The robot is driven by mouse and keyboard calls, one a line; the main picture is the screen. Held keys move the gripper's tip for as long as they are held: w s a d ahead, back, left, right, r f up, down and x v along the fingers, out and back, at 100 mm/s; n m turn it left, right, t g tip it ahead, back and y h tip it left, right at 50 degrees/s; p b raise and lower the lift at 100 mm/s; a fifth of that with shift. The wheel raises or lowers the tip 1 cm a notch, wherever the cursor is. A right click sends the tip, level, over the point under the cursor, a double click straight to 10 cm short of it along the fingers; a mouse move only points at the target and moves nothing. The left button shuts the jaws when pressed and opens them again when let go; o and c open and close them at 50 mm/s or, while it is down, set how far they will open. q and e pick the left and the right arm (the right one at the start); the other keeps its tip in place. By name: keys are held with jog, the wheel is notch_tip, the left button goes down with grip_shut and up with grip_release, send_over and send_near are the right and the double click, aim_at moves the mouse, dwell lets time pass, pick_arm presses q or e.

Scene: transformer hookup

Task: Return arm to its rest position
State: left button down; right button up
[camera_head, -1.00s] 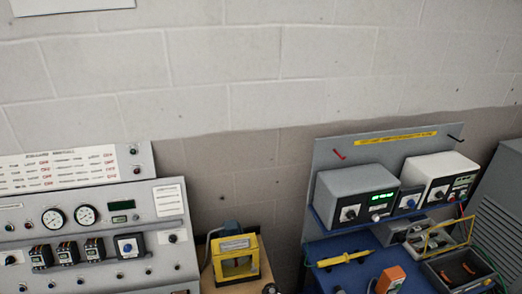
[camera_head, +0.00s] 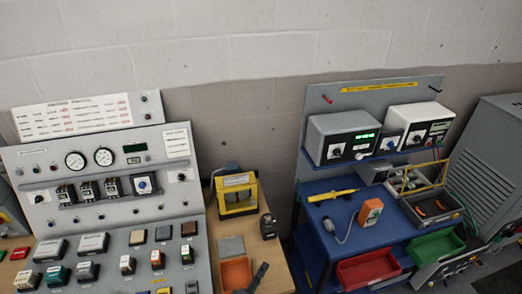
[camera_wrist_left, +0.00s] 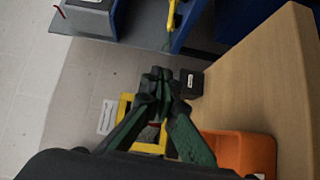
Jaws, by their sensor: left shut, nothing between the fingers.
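My left gripper shows in the left wrist view (camera_wrist_left: 158,78) with its dark green fingers together and nothing between them. In the head view the dark tip of the left gripper (camera_head: 262,268) shows at the bottom edge, beside an orange tray (camera_head: 236,273) on the wooden bench. In the wrist view the fingers partly hide a yellow-framed unit (camera_wrist_left: 124,105); the orange tray (camera_wrist_left: 245,152) is to their right. The rest of the left arm is out of the head view. My right gripper is in neither view.
The grey control panel (camera_head: 100,212) stands at left. The yellow-framed unit (camera_head: 236,208) and a small black block (camera_head: 268,227) are on the wooden bench. At right is a blue bench (camera_head: 325,238) with meters, an orange handheld device (camera_head: 371,212) and red and green bins.

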pick_arm(q)
jog(key=s+a+f+m+g, duration=0.1)
jog(key=s+a+m, duration=0.1)
jog(key=a, duration=0.1)
jog(key=s+a+f+m+g, duration=0.2)
jog(key=a, duration=0.1)
jog(key=s+a+f+m+g+y, duration=0.1)
jog(key=s+a+m, duration=0.1)
jog(key=a+m, duration=0.1)
jog(key=shift+a+f+g, duration=0.3)
jog(key=shift+a+g, duration=0.1)
jog(key=s+a+m+g+y, duration=0.2)
jog(key=s+a+g+y, duration=0.2)
jog(key=s+a, duration=0.75)
jog(key=s+a+m+g+y, duration=0.35)
jog(key=s+a, duration=0.45)
jog(key=a, duration=0.7)
notch_tip(320, 180, down, 32)
jog(key=s+d+b, duration=0.1)
jog(key=s+b, duration=0.1)
jog(key=b, duration=0.1)
jog(key=s+f+g+b, duration=0.2)
jog(key=s+f, duration=1.7)
jog(key=f, duration=0.2)
jog(key=shift+s+d, duration=0.25)
jog(key=shift+s, duration=0.15)
